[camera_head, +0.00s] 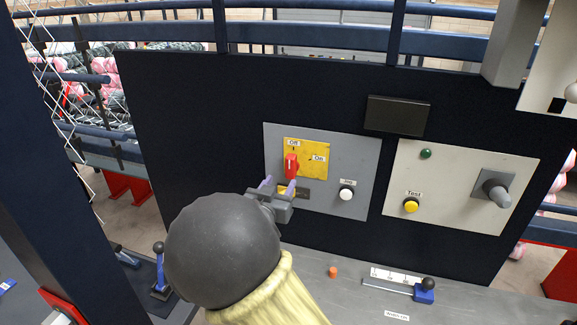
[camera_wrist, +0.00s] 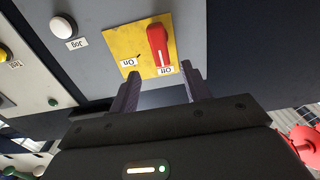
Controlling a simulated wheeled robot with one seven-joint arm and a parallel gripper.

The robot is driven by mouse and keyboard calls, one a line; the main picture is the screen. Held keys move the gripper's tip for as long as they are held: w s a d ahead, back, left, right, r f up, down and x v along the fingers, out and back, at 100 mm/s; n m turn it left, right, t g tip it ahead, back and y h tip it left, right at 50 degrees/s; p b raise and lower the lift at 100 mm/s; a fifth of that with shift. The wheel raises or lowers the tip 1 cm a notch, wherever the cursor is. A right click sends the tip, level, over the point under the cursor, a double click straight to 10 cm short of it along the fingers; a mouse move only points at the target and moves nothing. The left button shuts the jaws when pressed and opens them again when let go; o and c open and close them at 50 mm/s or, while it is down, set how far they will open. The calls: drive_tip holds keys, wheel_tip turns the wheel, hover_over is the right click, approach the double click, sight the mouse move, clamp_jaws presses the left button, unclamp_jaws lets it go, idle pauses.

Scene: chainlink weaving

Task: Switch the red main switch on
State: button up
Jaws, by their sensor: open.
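The red main switch (camera_head: 291,166) is a rotary handle on a yellow plate (camera_head: 318,172) marked "Off" and "On". The handle stands upright and points at "Off"; "On" is to its right in the head view. My gripper (camera_head: 279,184) is open just below and in front of the switch. In the wrist view, which is upside down, the red main switch (camera_wrist: 158,46) lies just beyond the fingertips of my gripper (camera_wrist: 160,72), nearer the right finger. The fingers appear apart from the handle, and nothing is between them.
The grey panel (camera_head: 350,150) also bears a white "Jog" button (camera_head: 346,194). Right of it, a pale panel (camera_head: 450,165) has a yellow "Test" button (camera_head: 411,206) and a protruding grey knob (camera_head: 497,193). A blue lever (camera_head: 425,292) stands on the ledge below.

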sight(289, 167)
drive_tip(key=p+x, duration=0.2)
drive_tip(key=x, duration=0.6)
drive_tip(key=shift+s, duration=0.1)
drive_tip(key=shift+c, duration=0.5)
drive_tip(key=c, duration=0.9)
